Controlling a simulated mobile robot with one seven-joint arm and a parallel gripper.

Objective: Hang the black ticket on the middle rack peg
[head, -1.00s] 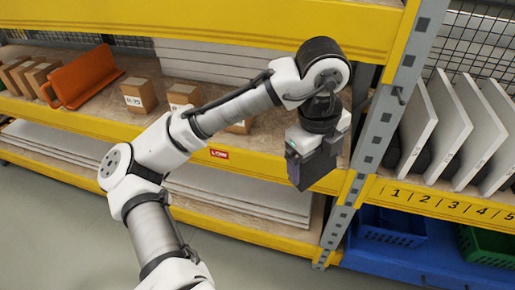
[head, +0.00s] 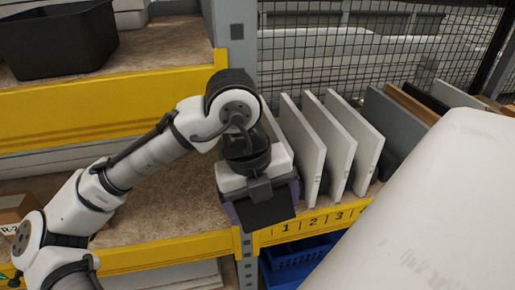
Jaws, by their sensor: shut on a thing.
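My gripper (head: 259,187) is near the middle of the head view, pointing down, in front of the yellow shelf edge and the upright post. It is shut on a flat black piece (head: 268,209), which looks like the black ticket and hangs below the jaws, facing me. The fingertips are small and partly hidden by the ticket. No rack peg can be made out in this view.
White panels (head: 303,148) stand upright in numbered slots just right of my gripper, with a grey panel (head: 391,125) beyond. A blue crate (head: 300,262) sits below. A black bin (head: 55,40) is upper left. A large white surface (head: 440,215) blocks the lower right.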

